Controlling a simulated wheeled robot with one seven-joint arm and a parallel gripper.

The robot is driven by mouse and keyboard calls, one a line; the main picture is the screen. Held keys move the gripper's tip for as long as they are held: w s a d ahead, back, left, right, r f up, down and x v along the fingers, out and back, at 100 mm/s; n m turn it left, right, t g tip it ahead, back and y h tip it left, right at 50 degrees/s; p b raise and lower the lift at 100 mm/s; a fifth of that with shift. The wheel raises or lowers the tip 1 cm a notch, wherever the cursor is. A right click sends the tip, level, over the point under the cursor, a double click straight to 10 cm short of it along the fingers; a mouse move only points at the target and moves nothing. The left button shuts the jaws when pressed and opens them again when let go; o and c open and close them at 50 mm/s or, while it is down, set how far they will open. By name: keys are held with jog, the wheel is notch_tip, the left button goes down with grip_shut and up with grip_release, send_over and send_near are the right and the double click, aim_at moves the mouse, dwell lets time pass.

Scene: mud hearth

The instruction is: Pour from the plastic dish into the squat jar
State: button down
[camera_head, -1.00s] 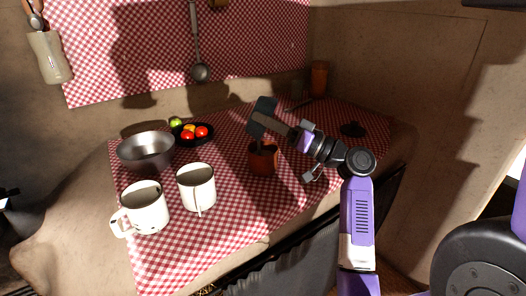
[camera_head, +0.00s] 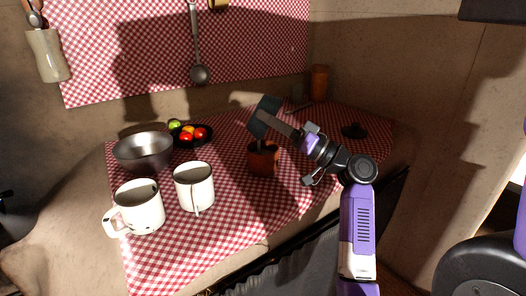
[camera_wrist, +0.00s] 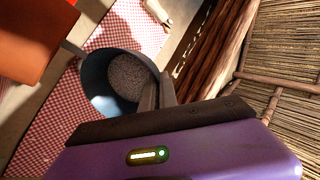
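The plastic dish (camera_head: 264,113) is dark blue-grey and steeply tilted above the cloth. In the wrist view the dish (camera_wrist: 92,82) holds a mass of pale grains (camera_wrist: 130,76). My gripper (camera_head: 274,124) is shut on its rim; the fingers also show at the rim in the wrist view (camera_wrist: 156,97). The squat jar (camera_head: 263,162) is reddish-brown and stands upright just below the dish. A thin dark strip shows between dish and jar; I cannot tell whether it is a stream. The inside of the jar is mostly hidden.
Two white enamel mugs (camera_head: 141,212) (camera_head: 190,190) and a metal bowl (camera_head: 143,150) stand left. A black plate (camera_head: 180,142) of fruit is behind. An orange jar (camera_head: 319,82) is at the back; a dark object (camera_head: 353,130) lies right. Checked cloth (camera_head: 230,215) is clear in front.

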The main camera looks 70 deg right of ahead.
jog(key=shift+s+f+t+b, duration=0.2)
jog(key=shift+t+b, duration=0.1)
jog(key=shift+b, duration=0.5)
jog(key=shift+w+r+p, duration=0.1)
jog(key=shift+r+p, duration=0.55)
jog(key=shift+p, duration=0.45)
jog(key=g+p, duration=0.1)
jog(key=p, duration=0.2)
jog(key=shift+w+r, duration=0.3)
jog(key=shift+w, duration=0.05)
jog(key=g+p, duration=0.1)
jog(key=p, duration=0.1)
jog(key=w+g+p, duration=0.1)
jog(key=p, duration=0.2)
jog(key=shift+w+a+r+n, duration=0.15)
jog(key=shift+a+n, duration=0.1)
jog(key=shift+n, duration=0.15)
jog(key=shift+w+f+g+p, duration=0.2)
jog(key=shift+g+p, duration=0.1)
jog(key=shift+p, duration=0.4)
jog(key=shift+f, duration=0.4)
jog(key=shift+r, duration=0.1)
jog(key=shift+w+a+r, duration=0.1)
